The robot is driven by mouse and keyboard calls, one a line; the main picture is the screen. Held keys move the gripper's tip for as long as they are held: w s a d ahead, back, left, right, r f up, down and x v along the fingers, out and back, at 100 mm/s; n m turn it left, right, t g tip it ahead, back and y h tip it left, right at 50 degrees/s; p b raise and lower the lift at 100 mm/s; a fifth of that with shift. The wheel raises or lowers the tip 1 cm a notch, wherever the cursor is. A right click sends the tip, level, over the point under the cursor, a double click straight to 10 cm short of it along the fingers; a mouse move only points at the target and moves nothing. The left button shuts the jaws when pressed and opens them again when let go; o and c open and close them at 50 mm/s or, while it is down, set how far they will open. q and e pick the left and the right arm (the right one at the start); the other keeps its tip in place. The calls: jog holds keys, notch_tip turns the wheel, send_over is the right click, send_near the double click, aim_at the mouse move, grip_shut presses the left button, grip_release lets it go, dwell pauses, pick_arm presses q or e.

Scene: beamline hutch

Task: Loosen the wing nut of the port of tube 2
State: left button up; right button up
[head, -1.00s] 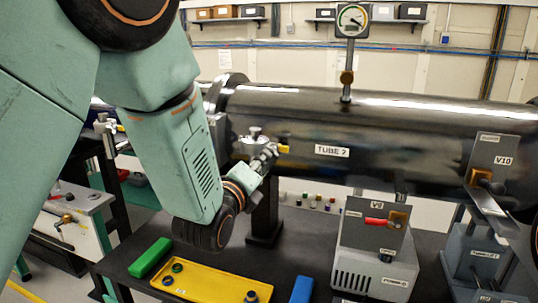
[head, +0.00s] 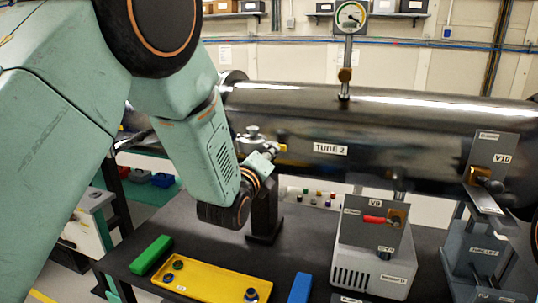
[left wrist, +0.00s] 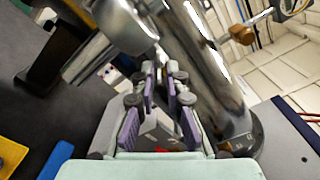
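Tube 2 (head: 420,120) is a long dark glossy cylinder lying across the head view, with a "TUBE 2" label. A silver port fitting (head: 253,133) shows at its left end. A small yellow part (head: 283,148) is beside the gripper; I cannot tell whether it is the wing nut. My left gripper (head: 270,153) is just in front of and below the fitting. In the left wrist view, its two purple-padded fingers (left wrist: 160,78) stand apart with a gap, near the shiny tube (left wrist: 205,65). I see no nut clearly between them. My right gripper is not in view.
The dark bench (head: 200,250) holds a green block (head: 151,255), a yellow tray (head: 215,283) with small round parts, and a blue block (head: 301,288). A grey V9 valve box (head: 372,250) stands right of them. A gauge (head: 350,17) rises above the tube.

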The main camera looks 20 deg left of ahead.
pick_arm(q)
jog(key=shift+s+a, duration=0.15)
jog(key=shift+a, duration=0.1)
grip_shut()
jog(key=shift+d, duration=0.1)
jog(key=shift+n, duration=0.3)
jog(key=n+b, duration=0.1)
jog(key=n, duration=0.6)
jog(key=n+b, duration=0.2)
jog(key=n, duration=0.6)
jog(key=r+n+b, duration=0.1)
jog(key=n, duration=0.7)
jog(key=shift+n, duration=0.3)
jog(key=shift+c, duration=0.3)
grip_release()
